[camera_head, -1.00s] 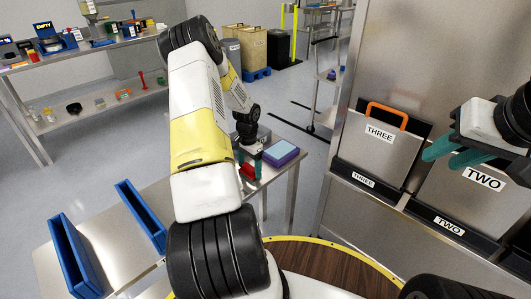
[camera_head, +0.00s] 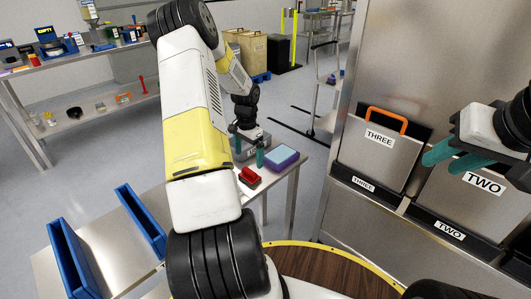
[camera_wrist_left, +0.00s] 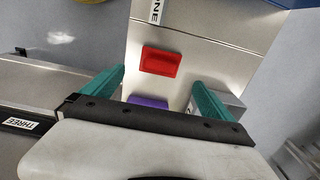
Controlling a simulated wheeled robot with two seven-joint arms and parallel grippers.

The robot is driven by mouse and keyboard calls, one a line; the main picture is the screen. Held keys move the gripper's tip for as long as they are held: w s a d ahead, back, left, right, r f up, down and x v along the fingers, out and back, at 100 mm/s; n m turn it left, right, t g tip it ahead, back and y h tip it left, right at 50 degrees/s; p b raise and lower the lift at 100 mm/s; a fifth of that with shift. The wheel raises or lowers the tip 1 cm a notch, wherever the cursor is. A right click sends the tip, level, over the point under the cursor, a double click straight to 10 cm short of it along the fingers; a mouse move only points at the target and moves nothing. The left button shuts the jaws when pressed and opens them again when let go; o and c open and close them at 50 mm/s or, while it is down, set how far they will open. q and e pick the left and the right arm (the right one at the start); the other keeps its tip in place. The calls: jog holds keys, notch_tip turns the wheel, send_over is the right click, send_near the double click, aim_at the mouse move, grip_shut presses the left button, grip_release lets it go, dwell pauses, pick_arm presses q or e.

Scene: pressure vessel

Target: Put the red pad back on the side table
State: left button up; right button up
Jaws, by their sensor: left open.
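The red pad (camera_head: 249,176) lies on the metal side table (camera_head: 274,184), near its front edge. It also shows in the left wrist view (camera_wrist_left: 160,61), flat on the metal surface and apart from my fingers. My left gripper (camera_head: 248,150) is open, with its teal fingers spread and nothing seen between them. It is above and behind the red pad in the head view. My right gripper (camera_head: 440,161) is at the right, in front of the panels, with its two teal fingers apart and empty.
A purple block with a light blue top (camera_head: 281,156) sits on the side table beside the red pad. Blue holders (camera_head: 72,258) stand on a nearer metal table at left. Cases labelled THREE (camera_head: 378,145) and TWO (camera_head: 483,184) sit in slots on the right.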

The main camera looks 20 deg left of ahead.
pick_arm(q)
jog(key=s+d+r+n+t, duration=0.1)
jog(key=s+d+r, duration=0.25)
jog(key=r, duration=0.45)
jog(key=s+d+r+t, duration=0.1)
jog(key=s+d+r, duration=0.3)
jog(key=r, duration=0.5)
jog(key=s+d+r+n+t, duration=0.1)
jog(key=s+d+r, duration=0.1)
jog(key=d+r, duration=0.45)
jog(key=s+d+r+n+t+h, duration=0.1)
jog(key=s+d+r, duration=0.3)
jog(key=s, duration=0.4)
jog(key=s+d+r+n+t+h, duration=0.1)
jog(key=s+d+r+t, duration=0.1)
jog(key=s, duration=0.6)
notch_tip(320, 180, up, 2)
jog(key=shift+s+d+r, duration=0.15)
jog(key=shift+d, duration=0.7)
